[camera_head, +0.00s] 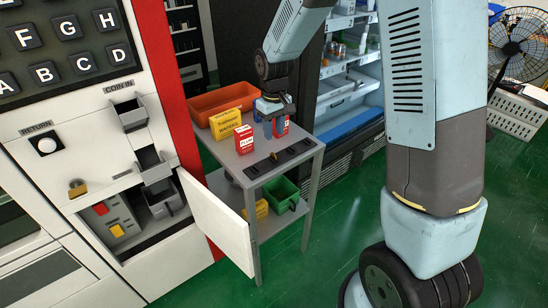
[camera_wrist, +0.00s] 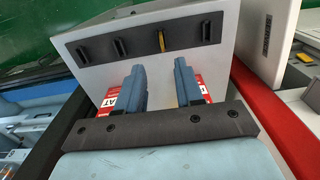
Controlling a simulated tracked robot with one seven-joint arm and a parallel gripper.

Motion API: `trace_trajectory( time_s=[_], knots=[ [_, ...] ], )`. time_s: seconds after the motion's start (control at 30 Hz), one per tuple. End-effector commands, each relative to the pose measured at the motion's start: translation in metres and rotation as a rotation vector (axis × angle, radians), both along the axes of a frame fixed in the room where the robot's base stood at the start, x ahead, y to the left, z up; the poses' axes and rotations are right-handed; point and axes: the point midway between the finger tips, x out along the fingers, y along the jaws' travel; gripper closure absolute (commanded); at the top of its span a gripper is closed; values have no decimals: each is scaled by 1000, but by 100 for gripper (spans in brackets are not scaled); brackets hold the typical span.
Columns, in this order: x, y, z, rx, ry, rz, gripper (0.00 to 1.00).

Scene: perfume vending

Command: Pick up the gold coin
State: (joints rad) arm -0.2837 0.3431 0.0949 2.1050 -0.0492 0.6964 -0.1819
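A gold coin (camera_wrist: 162,40) stands on edge in one slot of a black slotted strip (camera_wrist: 135,45) on the grey table top, in the wrist view. The strip (camera_head: 280,160) also shows near the table's front edge in the head view, where I cannot make out the coin. My gripper (camera_wrist: 160,76) is open, its two blue-grey fingers apart with only table top between them. In the head view my gripper (camera_head: 273,127) is over the table, behind the strip and beside the red boxes. The coin is beyond the fingertips, roughly in line with the gap, not touched.
A red FLUX box (camera_head: 243,140), a yellow box (camera_head: 226,124) and an orange bin (camera_head: 218,103) stand on the table (camera_head: 221,157). Another red box (camera_head: 281,127) is partly hidden behind my gripper. The vending machine (camera_head: 95,120), with an open white door (camera_head: 222,228), is at left.

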Motion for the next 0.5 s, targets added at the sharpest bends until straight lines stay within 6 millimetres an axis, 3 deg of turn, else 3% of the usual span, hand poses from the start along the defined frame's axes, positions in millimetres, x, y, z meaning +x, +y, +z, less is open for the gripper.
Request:
trace_trajectory(
  time_s=[0.1,0.5],
  knots=[
    [0,0,-18,-1,2,1,64],
    [-1,2,-50,-2,2,1,64]
  ],
)
